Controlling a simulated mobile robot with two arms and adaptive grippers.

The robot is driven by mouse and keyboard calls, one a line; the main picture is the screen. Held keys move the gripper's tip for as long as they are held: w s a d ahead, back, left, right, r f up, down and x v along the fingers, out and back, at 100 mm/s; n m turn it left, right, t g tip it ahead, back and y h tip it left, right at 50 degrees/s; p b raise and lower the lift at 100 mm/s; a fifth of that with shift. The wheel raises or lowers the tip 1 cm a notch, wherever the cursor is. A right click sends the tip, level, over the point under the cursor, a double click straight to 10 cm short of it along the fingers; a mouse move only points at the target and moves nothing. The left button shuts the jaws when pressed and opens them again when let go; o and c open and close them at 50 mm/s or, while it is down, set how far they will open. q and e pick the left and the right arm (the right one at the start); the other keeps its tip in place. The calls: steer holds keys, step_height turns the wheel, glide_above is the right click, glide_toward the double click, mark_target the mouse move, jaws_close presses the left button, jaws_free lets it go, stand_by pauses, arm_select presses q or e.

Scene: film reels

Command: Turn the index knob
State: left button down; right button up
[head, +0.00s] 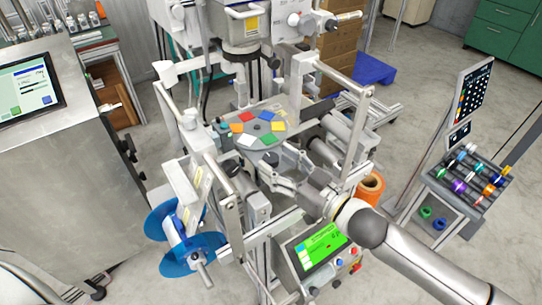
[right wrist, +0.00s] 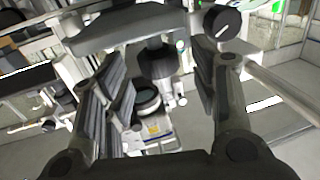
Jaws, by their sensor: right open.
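A round black knob with a white pointer line (right wrist: 222,22) shows at the top of the right wrist view, just beyond my right finger; I take it for the index knob. The round grey index table (head: 243,139) carries several coloured patches. My right gripper (head: 283,180) is in front of and below this table. In the right wrist view my right gripper (right wrist: 160,75) is open, with nothing between its fingers. The knob is apart from the space between the fingers. My left gripper is not in view.
The machine's metal posts and rails stand close around my right gripper. A green-lit screen (head: 321,246) is below it, an orange roll (head: 371,187) to its right, and blue reels (head: 190,253) to its left. A rack (head: 462,190) with coloured rolls stands at right.

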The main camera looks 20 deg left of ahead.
steer(key=shift+x, duration=1.45)
steer(key=c, duration=1.1)
steer(key=shift+o, duration=0.2)
steer(key=shift+w+d+r+n+g+y+p, duration=0.1)
steer(key=shift+n+g+y+p, duration=0.2)
steer(key=shift+g, duration=0.2)
steer(key=shift+r+n+g+y+p, duration=0.1)
steer(key=shift+n+g+y+p, duration=0.15)
steer(key=shift+n+g, duration=0.2)
steer(key=shift+f+n+g+y, duration=0.2)
steer(key=shift+n+g, duration=0.45)
steer(key=shift+g, duration=0.5)
steer(key=n+g, duration=0.1)
steer(key=g, duration=0.1)
steer(key=shift+n+g+y+b, duration=0.25)
steer(key=shift+n+g+b, duration=0.1)
steer(key=shift+n+g, duration=0.05)
steer(key=shift+n+g+b, duration=0.5)
steer(key=shift+n+g, duration=0.2)
steer(key=shift+g, duration=0.2)
